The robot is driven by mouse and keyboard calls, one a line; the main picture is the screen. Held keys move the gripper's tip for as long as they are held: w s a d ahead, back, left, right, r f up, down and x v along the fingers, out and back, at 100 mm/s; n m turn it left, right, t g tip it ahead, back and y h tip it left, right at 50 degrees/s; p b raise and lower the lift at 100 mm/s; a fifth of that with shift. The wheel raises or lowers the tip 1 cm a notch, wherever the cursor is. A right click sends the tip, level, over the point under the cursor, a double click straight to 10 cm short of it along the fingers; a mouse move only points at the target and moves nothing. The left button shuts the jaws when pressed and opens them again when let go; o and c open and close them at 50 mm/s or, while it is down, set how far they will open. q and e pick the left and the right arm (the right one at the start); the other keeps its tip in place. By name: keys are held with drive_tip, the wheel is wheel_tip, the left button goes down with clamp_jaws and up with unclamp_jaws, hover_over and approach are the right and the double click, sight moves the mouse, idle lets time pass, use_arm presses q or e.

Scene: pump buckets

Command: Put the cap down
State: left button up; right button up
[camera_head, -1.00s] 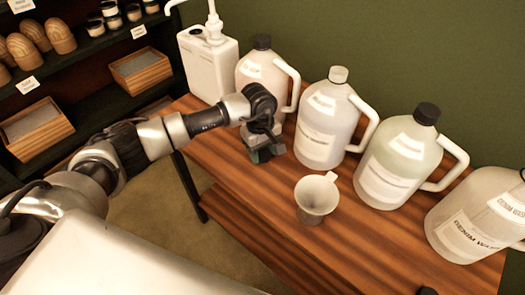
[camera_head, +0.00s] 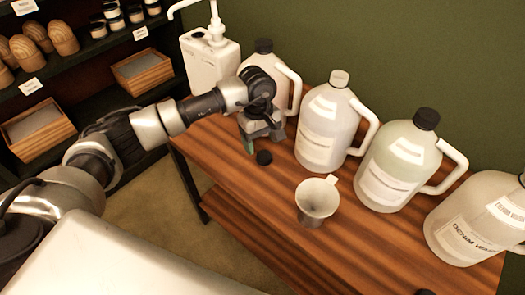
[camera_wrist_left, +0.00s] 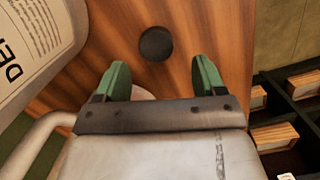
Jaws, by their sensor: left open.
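A small round black cap (camera_head: 264,157) lies on the wooden table, in front of the second jug from the left. It also shows in the left wrist view (camera_wrist_left: 156,44) as a dark disc on the wood. My left gripper (camera_head: 256,143) is just behind and left of the cap in the head view. In the left wrist view its green fingertips (camera_wrist_left: 160,80) are wide apart with nothing between them. The cap is beyond the fingertips and apart from them. My right gripper is not in view.
A white pump bottle (camera_head: 210,65) and several capped jugs, including a greenish one (camera_head: 400,165), line the table (camera_head: 370,245). A pale funnel (camera_head: 317,198) stands near the middle front. Shelves with wooden boxes (camera_head: 38,132) are at left. A dark object (camera_head: 427,292) at the bottom edge is unclear.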

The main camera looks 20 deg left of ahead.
sight(261, 152)
use_arm(q)
wheel_tip(261, 152, up, 7)
drive_tip(key=shift+w+a+r+b, duration=0.2)
drive_tip(key=shift+w+b, duration=0.1)
drive_tip(key=shift+w, duration=0.1)
drive_tip(key=shift+s+f, duration=0.1)
